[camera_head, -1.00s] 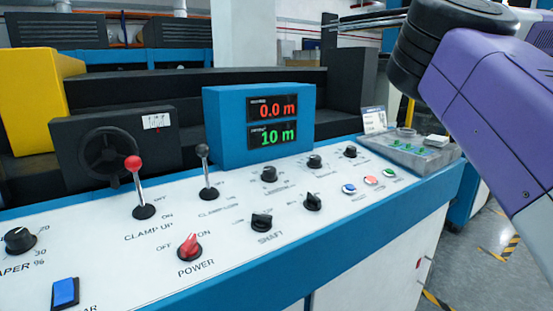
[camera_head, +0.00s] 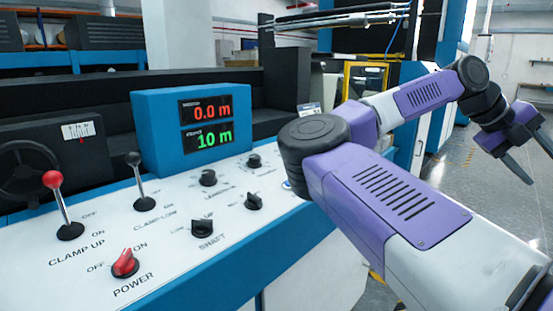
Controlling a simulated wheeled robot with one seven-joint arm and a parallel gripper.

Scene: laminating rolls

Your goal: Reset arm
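My arm, purple and white, reaches across the right half of the head view. My gripper (camera_head: 537,163) hangs at the far right edge, over the floor and away from the control panel. Its two dark fingers are spread apart with nothing seen between them. One finger runs to the picture's edge, so its tip may be cut off. The white control panel (camera_head: 165,240) fills the lower left. My arm hides its right end.
A blue display box (camera_head: 158,110) reads 0.0 m and 10 m. The panel carries a red-knobbed lever (camera_head: 60,205), a black-knobbed lever (camera_head: 139,180), a red power switch (camera_head: 124,264) and several black knobs. Open grey floor (camera_head: 485,215) lies at the right.

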